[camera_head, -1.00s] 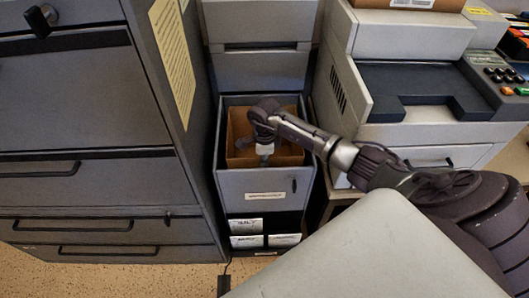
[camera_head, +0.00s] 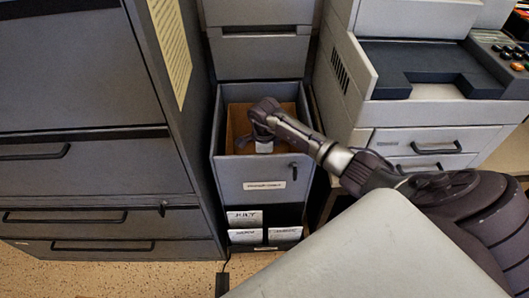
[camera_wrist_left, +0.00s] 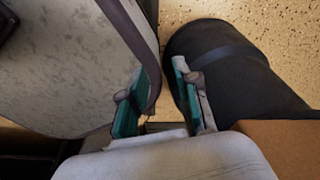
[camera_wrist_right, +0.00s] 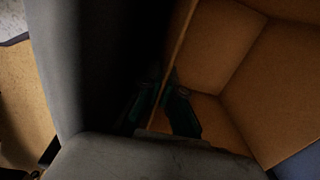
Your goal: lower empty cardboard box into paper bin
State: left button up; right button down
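The brown cardboard box (camera_head: 240,118) is open-topped and looks empty. It is down inside the grey paper bin (camera_head: 232,176), with its visible inner walls below the bin's rim. The bin's front hides its lower part. My right gripper (camera_head: 264,146) reaches into the bin. In the right wrist view its dark fingers (camera_wrist_right: 160,105) sit on either side of one wall of the box (camera_wrist_right: 205,50), shut on it. Whether the box touches the bin floor is hidden. My left gripper (camera_wrist_left: 160,85) is open and empty in the left wrist view; the head view does not show it.
A grey filing cabinet (camera_head: 85,185) stands close to the left of the bin. A printer or copier (camera_head: 415,115) stands to the right. Labelled pockets (camera_head: 262,228) are below the bin's front. Speckled floor (camera_head: 120,275) shows in front.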

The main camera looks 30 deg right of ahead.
jog(key=f, duration=0.1)
jog(key=s+f, duration=0.1)
jog(key=f, duration=0.1)
jog(key=shift+s+a, duration=0.35)
jog(key=shift+a, duration=0.05)
jog(key=c, duration=1.2)
grip_release()
jog(key=shift+c, duration=0.2)
jog(key=shift+g, duration=0.3)
jog(key=r, duration=0.1)
jog(key=w+r, duration=0.1)
jog(key=r, duration=0.2)
jog(key=shift+w+d+r, duration=0.25)
jog(key=shift+w+r, duration=0.1)
jog(key=shift+r, duration=0.05)
jog(key=shift+s+r, duration=0.15)
jog(key=shift+r, duration=1.25)
jog(key=shift+s+r, duration=0.1)
jog(key=shift+r, duration=1.3)
jog(key=shift+d, duration=0.1)
